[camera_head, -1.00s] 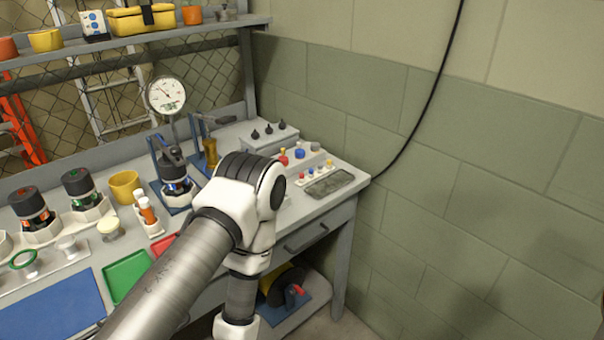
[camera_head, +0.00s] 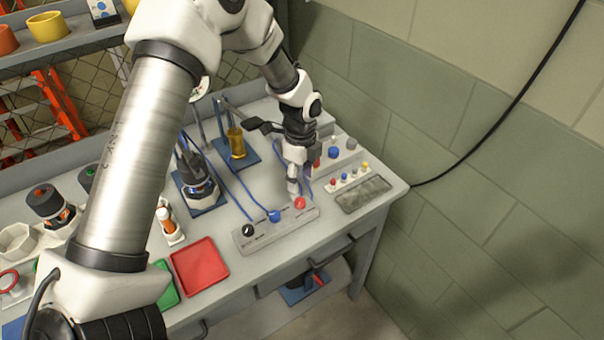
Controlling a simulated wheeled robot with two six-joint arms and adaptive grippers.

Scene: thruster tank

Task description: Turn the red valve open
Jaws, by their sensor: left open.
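A pale control panel (camera_head: 262,234) lies near the front edge of the bench. It carries a black knob (camera_head: 248,230), a blue knob (camera_head: 274,216) and a red valve knob (camera_head: 300,203), the last at its right end. My left gripper (camera_head: 297,186) points down, open, just behind and above the red knob. I cannot tell whether a fingertip touches the panel. The gripper's far side is partly hidden. I cannot read how far the red knob is turned. My right gripper is not in view.
A box with coloured buttons (camera_head: 349,174) and a dark grey pad (camera_head: 363,194) lie right of my left gripper. A red tray (camera_head: 199,267) lies left of the panel. A brass fitting (camera_head: 236,143) on a blue base stands behind. Blue hoses run to the panel.

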